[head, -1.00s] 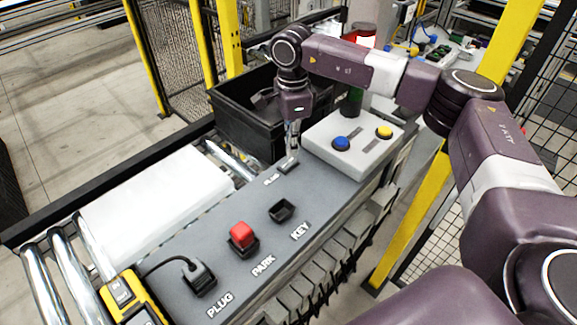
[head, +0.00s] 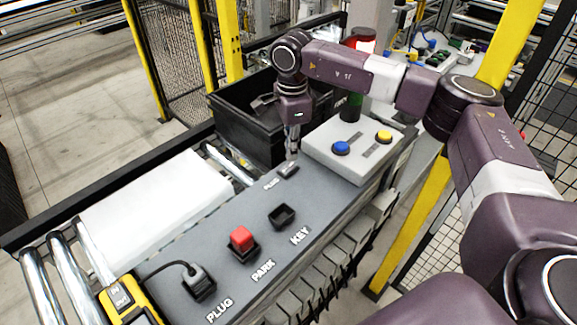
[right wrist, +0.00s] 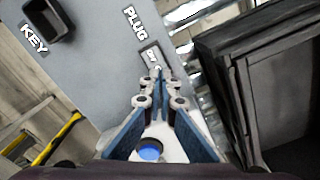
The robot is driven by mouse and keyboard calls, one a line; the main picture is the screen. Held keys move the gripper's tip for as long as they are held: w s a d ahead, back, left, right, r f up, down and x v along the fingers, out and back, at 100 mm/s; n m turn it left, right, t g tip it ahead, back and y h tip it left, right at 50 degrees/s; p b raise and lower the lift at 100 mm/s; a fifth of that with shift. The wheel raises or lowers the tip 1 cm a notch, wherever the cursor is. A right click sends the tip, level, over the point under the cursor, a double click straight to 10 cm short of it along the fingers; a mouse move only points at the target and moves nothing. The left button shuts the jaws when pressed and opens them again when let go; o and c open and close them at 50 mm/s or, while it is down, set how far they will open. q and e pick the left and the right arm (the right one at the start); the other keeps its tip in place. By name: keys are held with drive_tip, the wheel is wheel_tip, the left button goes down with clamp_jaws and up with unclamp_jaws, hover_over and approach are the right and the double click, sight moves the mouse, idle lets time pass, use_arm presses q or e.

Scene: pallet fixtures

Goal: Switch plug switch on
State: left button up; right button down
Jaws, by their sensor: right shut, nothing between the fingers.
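The plug switch (head: 288,171) is a small dark rocker-like piece on the grey panel (head: 225,235), beside a small "PLUG" label. It also shows in the right wrist view, as a pale plate marked "ON" (right wrist: 152,56). My right gripper (head: 292,156) points down at the switch from above, its fingers shut and empty. In the right wrist view the fingertips (right wrist: 159,77) come together at the near end of the switch plate and partly hide it. I cannot tell whether they touch it or which way the switch is set. My left gripper is not in view.
A white box with blue (head: 340,148) and yellow buttons stands right of the gripper. A black crate (head: 240,130) stands behind. Nearer on the panel are a black plug with a cable (head: 198,281), a red block (head: 241,238) and an empty key socket (head: 282,215).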

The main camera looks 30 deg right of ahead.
sight(292, 164)
drive_tip(key=shift+f+b, duration=0.3)
drive_tip(key=shift+f, duration=0.1)
idle(0.5)
drive_tip(key=shift+f+b, duration=0.6)
drive_tip(key=shift+f, duration=0.25)
idle(0.3)
drive_tip(key=shift+s, duration=0.1)
drive_tip(key=shift+r+p, duration=0.65)
drive_tip(key=shift+r, duration=0.25)
drive_tip(key=shift+r+p, duration=1.45)
drive_tip(key=shift+r, duration=1.2)
drive_tip(key=shift+f, duration=0.1)
